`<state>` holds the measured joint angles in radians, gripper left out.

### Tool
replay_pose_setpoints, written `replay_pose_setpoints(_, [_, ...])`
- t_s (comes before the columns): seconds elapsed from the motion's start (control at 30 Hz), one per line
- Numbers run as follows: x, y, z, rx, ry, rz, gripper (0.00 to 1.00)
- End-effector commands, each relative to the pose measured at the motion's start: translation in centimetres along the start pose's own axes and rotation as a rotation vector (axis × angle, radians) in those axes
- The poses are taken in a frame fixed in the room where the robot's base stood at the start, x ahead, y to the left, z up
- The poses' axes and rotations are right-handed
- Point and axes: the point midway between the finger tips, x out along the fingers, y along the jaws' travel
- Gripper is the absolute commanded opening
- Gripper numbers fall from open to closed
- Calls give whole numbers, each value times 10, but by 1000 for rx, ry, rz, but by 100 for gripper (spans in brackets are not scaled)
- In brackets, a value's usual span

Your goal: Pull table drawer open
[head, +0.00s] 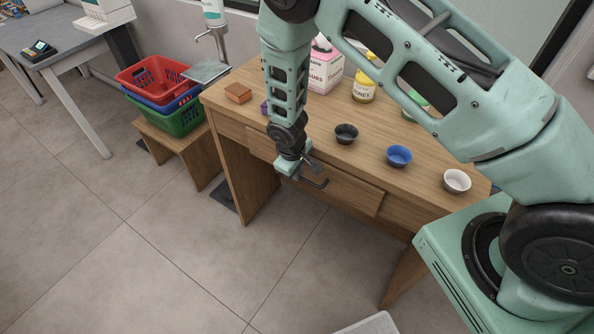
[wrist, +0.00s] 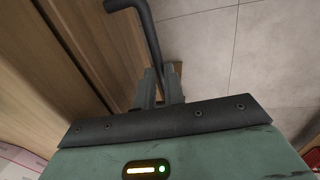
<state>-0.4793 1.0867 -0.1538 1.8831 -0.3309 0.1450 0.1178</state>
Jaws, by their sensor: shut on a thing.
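The wooden table (head: 262,108) stands in the middle of the head view. Its drawer (head: 352,193) has a wide wooden front under the tabletop. A dark bar handle (head: 318,184) is on the drawer front. My gripper (head: 304,171) is at the handle, in front of the drawer. In the wrist view the dark handle (wrist: 147,32) runs down to the fingers of my gripper (wrist: 160,88), which are shut on it. The wooden drawer front shows at the left of that view. I cannot tell whether the drawer stands slightly out; its inside is not visible.
Black (head: 346,133), blue (head: 399,156) and white (head: 457,180) bowls stand along the tabletop's front edge. A tissue box (head: 325,72) and a honey jar (head: 364,90) are farther back. Stacked baskets (head: 157,80) stand on a stool at left. The floor (head: 170,250) in front is clear.

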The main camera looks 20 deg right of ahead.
Motion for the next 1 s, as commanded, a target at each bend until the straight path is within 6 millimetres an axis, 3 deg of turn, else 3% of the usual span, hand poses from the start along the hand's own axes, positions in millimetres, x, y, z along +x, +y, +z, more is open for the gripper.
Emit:
replay_pose_setpoints(0.27, [-3,-25,0,-5,-1,-1,0])
replay_pose_setpoints(0.8, [-28,-155,2,-7,1,-1,0])
replay_pose_setpoints(1.0, [-36,-193,2,-3,0,-1,0])
